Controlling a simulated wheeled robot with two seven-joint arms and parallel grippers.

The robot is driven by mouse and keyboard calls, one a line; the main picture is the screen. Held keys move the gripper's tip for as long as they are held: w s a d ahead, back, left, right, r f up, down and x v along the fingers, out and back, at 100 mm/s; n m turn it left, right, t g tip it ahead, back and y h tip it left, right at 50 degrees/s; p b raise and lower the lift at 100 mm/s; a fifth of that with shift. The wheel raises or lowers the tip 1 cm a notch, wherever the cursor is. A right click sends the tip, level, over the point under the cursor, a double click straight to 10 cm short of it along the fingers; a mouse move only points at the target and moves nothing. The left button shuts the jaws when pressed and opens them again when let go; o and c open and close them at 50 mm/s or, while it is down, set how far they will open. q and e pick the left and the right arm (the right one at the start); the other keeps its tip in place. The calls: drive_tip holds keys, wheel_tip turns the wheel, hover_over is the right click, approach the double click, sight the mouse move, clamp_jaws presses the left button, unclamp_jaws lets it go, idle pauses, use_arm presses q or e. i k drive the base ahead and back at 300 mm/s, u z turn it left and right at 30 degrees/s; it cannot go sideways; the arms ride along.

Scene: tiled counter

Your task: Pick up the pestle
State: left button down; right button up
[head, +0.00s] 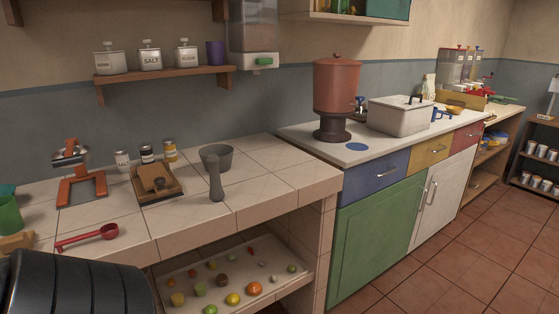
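The grey pestle (215,180) stands upright on the tiled counter, near its front edge. It is just in front of a dark grey mortar bowl (217,158) and overlaps it in the head view. Its wider end rests down on the tiles. Neither of my grippers shows. A black ribbed part at the lower left (75,285) looks like part of my own arm, and it covers the counter's front left corner.
A wooden block device (157,186) and several jars stand left of the pestle. A red scoop (88,237) lies near the front edge. Tiles (270,180) right of the pestle are clear. A shelf below holds a tray (180,304) of small items.

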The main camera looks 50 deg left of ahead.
sight(217, 194)
drive_tip(key=i, duration=1.3)
drive_tip(key=u, duration=2.95)
